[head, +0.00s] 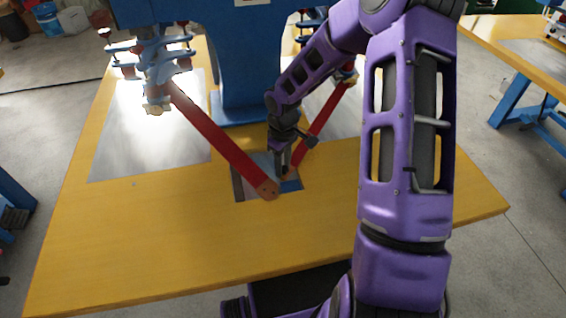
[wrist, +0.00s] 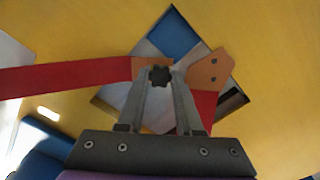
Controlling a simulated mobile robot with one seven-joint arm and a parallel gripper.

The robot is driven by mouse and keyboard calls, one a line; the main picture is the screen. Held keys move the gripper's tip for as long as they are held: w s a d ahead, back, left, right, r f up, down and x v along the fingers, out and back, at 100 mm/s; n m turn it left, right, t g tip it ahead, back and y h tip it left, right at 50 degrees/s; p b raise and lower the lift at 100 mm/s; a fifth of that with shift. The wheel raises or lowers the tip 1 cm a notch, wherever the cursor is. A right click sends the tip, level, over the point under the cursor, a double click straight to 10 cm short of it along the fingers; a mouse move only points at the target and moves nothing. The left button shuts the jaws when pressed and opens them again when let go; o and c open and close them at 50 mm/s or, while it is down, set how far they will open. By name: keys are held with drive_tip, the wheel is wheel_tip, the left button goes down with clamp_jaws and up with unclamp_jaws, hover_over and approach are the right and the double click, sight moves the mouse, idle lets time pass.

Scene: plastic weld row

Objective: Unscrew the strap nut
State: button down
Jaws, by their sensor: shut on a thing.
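My gripper (wrist: 160,78) is shut with its two fingertips on either side of a small black star-shaped strap nut (wrist: 160,75). The nut sits at the brown end of one red strap (wrist: 65,80). A second red strap (wrist: 204,105) has a brown end with two dark holes, just right of the nut in the wrist view. In the head view my gripper (head: 284,168) points down between the left red strap (head: 215,132) and the right red strap (head: 322,122). The nut is hard to make out there.
Under the strap ends lies a square plate (head: 239,184) with grey, blue and dark parts, on a yellow table (head: 150,235). A blue machine frame (head: 245,80) with clamp assemblies (head: 155,65) stands behind. The table's front left is clear.

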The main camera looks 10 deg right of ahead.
drive_tip(key=n+p, duration=0.1)
drive_tip(key=n, duration=0.1)
drive_tip(key=n+p, duration=0.1)
drive_tip(key=n, duration=0.1)
drive_tip(key=n+p, duration=0.1)
drive_tip(key=n, duration=0.1)
drive_tip(key=shift+s+r+n+p, duration=0.1)
drive_tip(key=shift+r+n+p, duration=0.2)
drive_tip(key=shift+r+p, duration=0.1)
drive_tip(key=n+p, duration=0.3)
drive_tip(key=n, duration=0.1)
drive_tip(key=shift+n, duration=0.3)
drive_tip(key=n, duration=0.3)
drive_tip(key=shift+f, duration=0.35)
drive_tip(key=n, duration=0.3)
drive_tip(key=shift+n, duration=0.4)
drive_tip(key=c, duration=0.6)
unclamp_jaws()
drive_tip(key=shift+b, duration=0.3)
